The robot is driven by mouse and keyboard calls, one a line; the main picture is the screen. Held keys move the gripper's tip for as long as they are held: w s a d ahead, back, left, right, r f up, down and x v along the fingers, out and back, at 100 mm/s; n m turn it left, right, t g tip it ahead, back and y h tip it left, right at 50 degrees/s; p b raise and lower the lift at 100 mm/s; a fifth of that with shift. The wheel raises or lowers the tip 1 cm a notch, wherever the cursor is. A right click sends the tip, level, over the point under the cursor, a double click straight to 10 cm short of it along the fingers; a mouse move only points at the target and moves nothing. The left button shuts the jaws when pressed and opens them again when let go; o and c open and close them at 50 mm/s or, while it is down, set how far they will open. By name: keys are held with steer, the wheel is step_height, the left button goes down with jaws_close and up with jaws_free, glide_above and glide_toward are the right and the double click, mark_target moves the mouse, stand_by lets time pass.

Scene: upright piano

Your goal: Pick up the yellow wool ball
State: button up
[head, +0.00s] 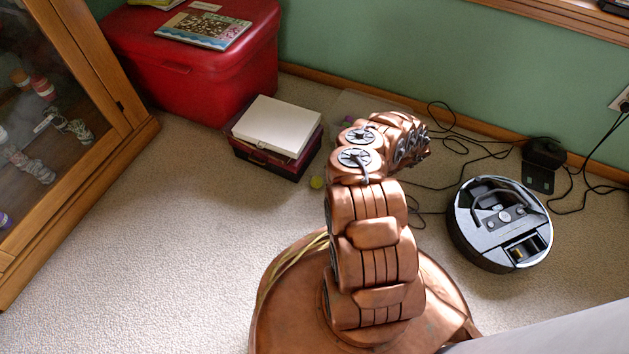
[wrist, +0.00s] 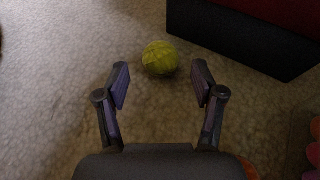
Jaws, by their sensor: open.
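The yellow wool ball (wrist: 160,58) lies on the carpet in the wrist view, just beyond my gripper's fingertips and roughly centred between them. In the head view the ball (head: 317,183) shows as a small yellow-green spot between the dark box and my arm. My gripper (wrist: 160,88) is open and empty, its two fingers spread on either side of the line to the ball. In the head view my gripper is hidden behind my own arm.
A dark box with a white lid (head: 276,127) stands close beside the ball; its dark side (wrist: 240,40) also shows in the wrist view. A red chest (head: 190,75), a glass cabinet (head: 125,115), a robot vacuum (head: 499,222) and loose black cables (head: 465,145) surround open carpet (head: 190,235).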

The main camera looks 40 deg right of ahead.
mark_target(310, 186)
steer(key=b+x, duration=0.3)
steer(key=x, duration=0.5)
steer(key=shift+a+f, duration=0.1)
steer(key=shift+a, duration=0.05)
steer(key=c, duration=0.8)
steer(key=shift+c, duration=0.3)
